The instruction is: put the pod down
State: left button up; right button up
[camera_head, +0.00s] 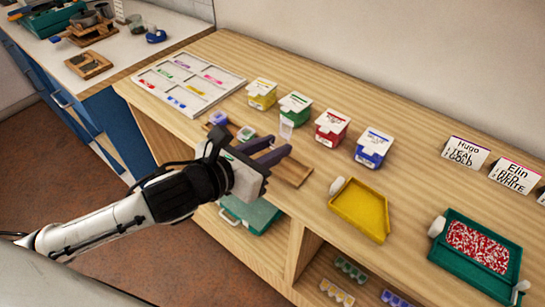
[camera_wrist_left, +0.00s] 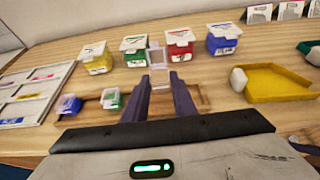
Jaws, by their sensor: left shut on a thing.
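My left gripper (camera_head: 280,145) reaches over the wooden bench from the left. In the left wrist view its two dark fingers (camera_wrist_left: 160,77) are shut on a small clear pod (camera_wrist_left: 157,57). The pod also shows in the head view (camera_head: 286,130), at the fingertips in front of the green and red boxes. I cannot tell its exact height above the bench. A wooden rack (camera_head: 296,173) lies below the gripper, partly hidden by it. A pod with blue (camera_wrist_left: 69,105) and one with green (camera_wrist_left: 111,99) stand left of the fingers. My right gripper is not in view.
Yellow (camera_head: 262,100), green (camera_head: 293,110), red (camera_head: 332,132) and blue (camera_head: 373,153) boxes stand in a row behind. A sectioned white tray (camera_head: 203,112) is at the left. A yellow tray (camera_head: 345,212) and a green tray (camera_head: 447,265) with red-and-white beads are at the right.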

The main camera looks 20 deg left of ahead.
pick_arm(q)
jog(key=shift+f, duration=1.4)
jog(key=shift+f, duration=0.1)
jog(key=o, duration=1)
jog(key=shift+f, duration=0.1)
